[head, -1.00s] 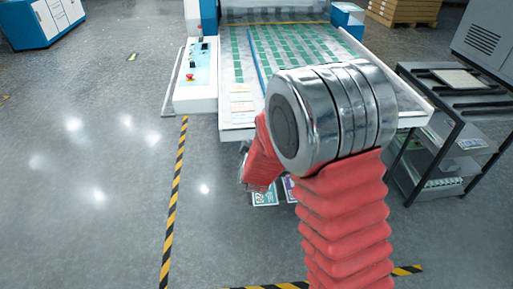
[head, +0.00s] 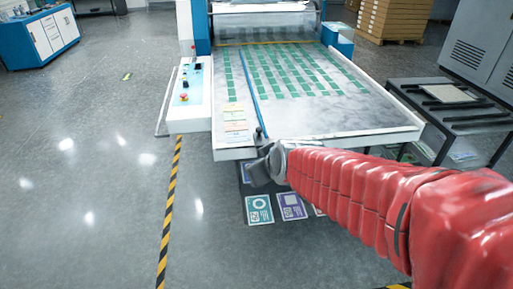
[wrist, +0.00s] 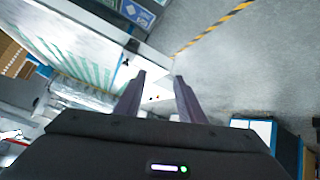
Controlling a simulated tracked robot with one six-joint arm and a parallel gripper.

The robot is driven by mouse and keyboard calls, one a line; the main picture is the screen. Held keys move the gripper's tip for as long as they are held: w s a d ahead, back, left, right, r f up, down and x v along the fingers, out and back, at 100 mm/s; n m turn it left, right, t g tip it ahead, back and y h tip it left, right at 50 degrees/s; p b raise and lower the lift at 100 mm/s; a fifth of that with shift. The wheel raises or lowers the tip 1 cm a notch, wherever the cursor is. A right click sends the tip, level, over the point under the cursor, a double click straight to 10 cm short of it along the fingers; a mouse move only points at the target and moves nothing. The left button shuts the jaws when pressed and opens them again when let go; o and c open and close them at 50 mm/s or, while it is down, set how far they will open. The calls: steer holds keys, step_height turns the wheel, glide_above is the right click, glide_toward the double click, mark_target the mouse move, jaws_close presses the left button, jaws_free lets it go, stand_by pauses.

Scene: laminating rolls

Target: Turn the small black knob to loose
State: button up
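A small black knob (head: 260,134) stands at the near end of the blue guide bar (head: 249,85), by the front edge of the feed table. In the wrist view a small dark shape that looks like this knob (wrist: 126,62) lies left of the fingers. Its setting is too small to read. My gripper (head: 262,168) is just below and in front of the table edge in the head view, close to the knob but seemingly not touching it. In the wrist view my gripper (wrist: 160,76) has its two fingers apart with nothing between them.
The feed table (head: 350,110) carries green printed sheets. A control panel (head: 192,110) with a red button (head: 184,97) stands at its left. Printed cards (head: 259,209) lie on the floor below. A dark rack (head: 460,118) stands at the right. The floor at left is open.

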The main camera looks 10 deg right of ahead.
steer(key=s+d+r+m+g, duration=0.1)
steer(key=s+d+m+g, duration=0.1)
steer(key=s, duration=0.8)
steer(key=s+d+m+g+h, duration=0.1)
steer(key=s+d+m+g, duration=0.1)
steer(key=s, duration=0.8)
steer(key=shift+s+d+r+m, duration=0.3)
steer(key=shift+d+m, duration=0.2)
steer(key=shift+d, duration=0.35)
steer(key=shift+c, duration=0.5)
